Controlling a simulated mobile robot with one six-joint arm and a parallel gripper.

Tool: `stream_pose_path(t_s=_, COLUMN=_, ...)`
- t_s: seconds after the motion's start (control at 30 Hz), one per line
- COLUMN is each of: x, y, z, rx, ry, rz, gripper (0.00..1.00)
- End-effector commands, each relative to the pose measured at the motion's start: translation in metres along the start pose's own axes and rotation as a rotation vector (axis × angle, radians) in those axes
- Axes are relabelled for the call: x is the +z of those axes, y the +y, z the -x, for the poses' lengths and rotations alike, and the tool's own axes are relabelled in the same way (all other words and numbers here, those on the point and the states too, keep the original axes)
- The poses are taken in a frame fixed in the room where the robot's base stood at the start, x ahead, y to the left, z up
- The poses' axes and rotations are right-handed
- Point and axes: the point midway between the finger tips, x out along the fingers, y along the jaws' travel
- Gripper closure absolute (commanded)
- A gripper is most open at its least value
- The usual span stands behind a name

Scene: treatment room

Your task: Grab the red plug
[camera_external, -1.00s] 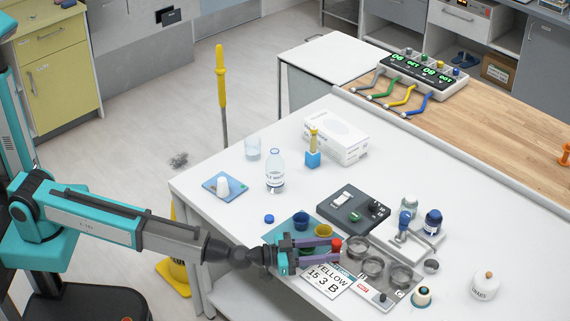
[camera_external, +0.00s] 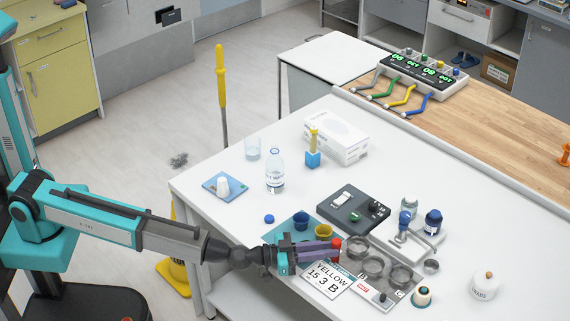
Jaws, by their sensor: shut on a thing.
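The red plug (camera_external: 337,243) is a small red piece at the tips of my gripper (camera_external: 333,249), over the front part of the white table. My gripper's purple fingers are shut on the red plug. The fingers hide part of it, and I cannot tell whether it still touches what is below. Metal ring-shaped cups (camera_external: 372,266) stand just right of the fingertips on a grey tray.
A blue cup (camera_external: 301,221) and a yellow cup (camera_external: 323,231) stand behind the gripper on a teal mat. A card (camera_external: 328,281) reading YELLOW 15 3 B lies in front. A dark box (camera_external: 354,208), a bottle (camera_external: 275,172) and a metal stand (camera_external: 404,222) are further back.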

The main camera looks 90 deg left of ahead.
Motion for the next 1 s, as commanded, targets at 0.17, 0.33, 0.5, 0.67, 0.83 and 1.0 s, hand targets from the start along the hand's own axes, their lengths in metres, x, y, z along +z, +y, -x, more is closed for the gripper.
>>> stream_pose_path(t_s=0.17, x=0.001, y=0.001, z=0.0, rx=0.003, ry=-0.004, rz=0.002, gripper=1.0)
stream_pose_path(t_s=0.33, x=-0.01, y=0.001, z=0.0, rx=0.003, ry=-0.002, rz=0.002, gripper=1.0)
stream_pose_path(t_s=0.5, x=-0.032, y=0.001, z=0.0, rx=0.002, ry=-0.001, rz=0.002, gripper=1.0)
stream_pose_path(t_s=0.67, x=-0.036, y=-0.003, z=0.015, rx=0.002, ry=-0.002, rz=0.0, gripper=1.0)
stream_pose_path(t_s=0.83, x=-0.038, y=-0.008, z=0.035, rx=0.001, ry=-0.001, rz=0.0, gripper=1.0)
stream_pose_path(t_s=1.0, x=-0.04, y=-0.013, z=0.056, rx=0.001, ry=-0.001, rz=0.0, gripper=1.0)
